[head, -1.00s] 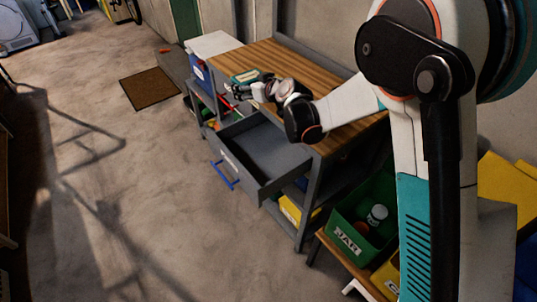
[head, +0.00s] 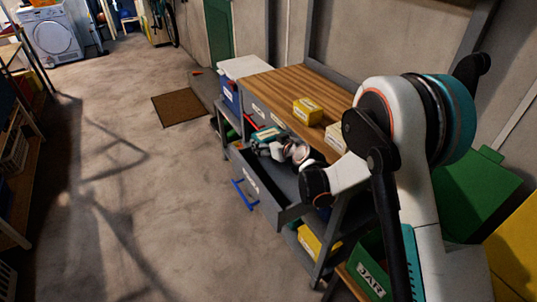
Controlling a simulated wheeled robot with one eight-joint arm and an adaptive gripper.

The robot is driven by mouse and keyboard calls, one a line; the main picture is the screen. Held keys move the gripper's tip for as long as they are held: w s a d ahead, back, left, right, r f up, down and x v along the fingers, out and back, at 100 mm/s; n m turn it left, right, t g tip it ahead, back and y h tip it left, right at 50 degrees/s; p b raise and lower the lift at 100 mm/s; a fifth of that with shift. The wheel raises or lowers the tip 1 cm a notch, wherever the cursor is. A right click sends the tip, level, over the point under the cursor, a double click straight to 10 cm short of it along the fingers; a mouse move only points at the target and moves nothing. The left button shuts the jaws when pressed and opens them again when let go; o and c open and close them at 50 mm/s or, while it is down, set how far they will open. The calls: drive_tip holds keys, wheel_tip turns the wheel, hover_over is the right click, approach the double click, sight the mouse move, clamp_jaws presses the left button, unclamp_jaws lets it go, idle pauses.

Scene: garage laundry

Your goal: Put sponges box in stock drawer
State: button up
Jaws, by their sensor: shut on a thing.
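A small teal-green box (head: 265,133), which I take to be the sponges box, is at the fingertips of my gripper (head: 268,143). My gripper is shut on it. Its label is too small to read. The grey drawer (head: 262,192) of the workbench is pulled out, with a blue handle (head: 243,196) on its front. My gripper and the box appear over the far part of the open drawer, below the level of the benchtop. My arm hides much of the drawer's inside, and I cannot tell whether the box touches its floor.
A yellow box (head: 307,111) and a pale box (head: 335,138) stand on the wooden benchtop (head: 272,88). A blue bin (head: 229,95) with a white top is beyond the bench. A green JAR bin (head: 372,278) is at lower right. The floor left of the drawer is clear.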

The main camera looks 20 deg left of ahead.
drive_tip(key=shift+f+b, duration=0.8)
drive_tip(key=shift+f, duration=1.4)
drive_tip(key=shift+f, duration=0.6)
drive_tip(key=o, duration=1.1)
drive_tip(key=shift+c, duration=0.2)
drive_tip(key=shift+r, duration=0.1)
drive_tip(key=shift+r, duration=0.25)
drive_tip(key=p+v, duration=0.1)
drive_tip(key=v, duration=0.2)
drive_tip(key=p+v, duration=0.1)
drive_tip(key=v, duration=0.2)
drive_tip(key=shift+r, duration=0.45)
drive_tip(key=shift+p+v, duration=0.3)
drive_tip(key=shift+v, duration=0.45)
drive_tip(key=shift+f, duration=0.15)
